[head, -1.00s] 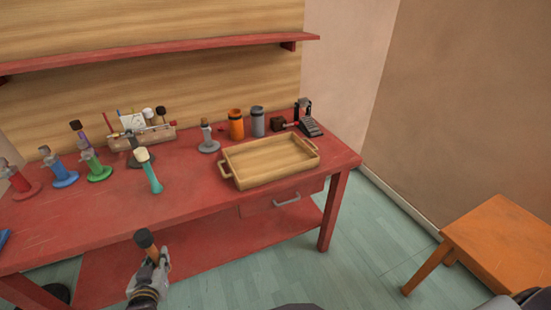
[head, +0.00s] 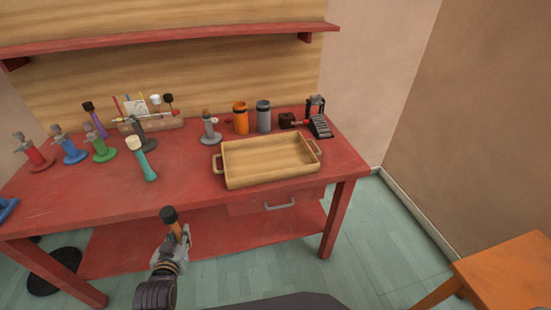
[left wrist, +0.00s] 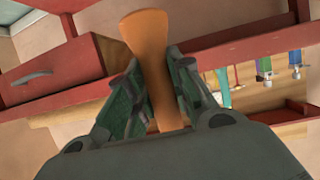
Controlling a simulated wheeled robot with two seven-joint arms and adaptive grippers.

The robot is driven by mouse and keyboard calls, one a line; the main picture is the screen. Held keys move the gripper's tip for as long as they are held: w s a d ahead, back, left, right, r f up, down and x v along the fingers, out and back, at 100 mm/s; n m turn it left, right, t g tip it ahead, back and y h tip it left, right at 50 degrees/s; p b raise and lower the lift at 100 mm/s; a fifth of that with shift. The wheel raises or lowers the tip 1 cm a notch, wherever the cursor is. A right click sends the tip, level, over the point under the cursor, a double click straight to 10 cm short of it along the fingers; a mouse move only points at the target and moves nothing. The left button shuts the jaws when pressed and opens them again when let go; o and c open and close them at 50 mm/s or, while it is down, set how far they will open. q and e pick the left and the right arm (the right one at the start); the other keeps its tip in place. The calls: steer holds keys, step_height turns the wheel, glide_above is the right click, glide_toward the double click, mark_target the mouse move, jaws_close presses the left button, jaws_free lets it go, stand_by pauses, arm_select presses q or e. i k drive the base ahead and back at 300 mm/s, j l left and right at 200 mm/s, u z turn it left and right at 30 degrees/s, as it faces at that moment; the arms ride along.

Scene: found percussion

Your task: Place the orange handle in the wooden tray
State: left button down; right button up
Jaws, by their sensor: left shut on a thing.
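My left gripper (head: 178,245) is shut on the orange handle (left wrist: 150,62), which stands between its green-padded fingers in the left wrist view. In the head view the handle (head: 176,230) carries a dark round head at its top end. The gripper holds it in front of the red bench's front edge, apart from the bench. The wooden tray (head: 226,178) lies on the bench to the right of the gripper and farther back, and it looks empty. My right gripper is not in view.
Several coloured stands are at the left. A drawer handle (head: 280,205) sticks out below the tray. An orange table (head: 510,275) is at right.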

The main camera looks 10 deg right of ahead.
mark_target(253, 168)
steer(key=i+l+u, duration=0.1)
steer(key=l, duration=0.7)
steer(key=l+u, duration=0.1)
steer(key=l, duration=0.7)
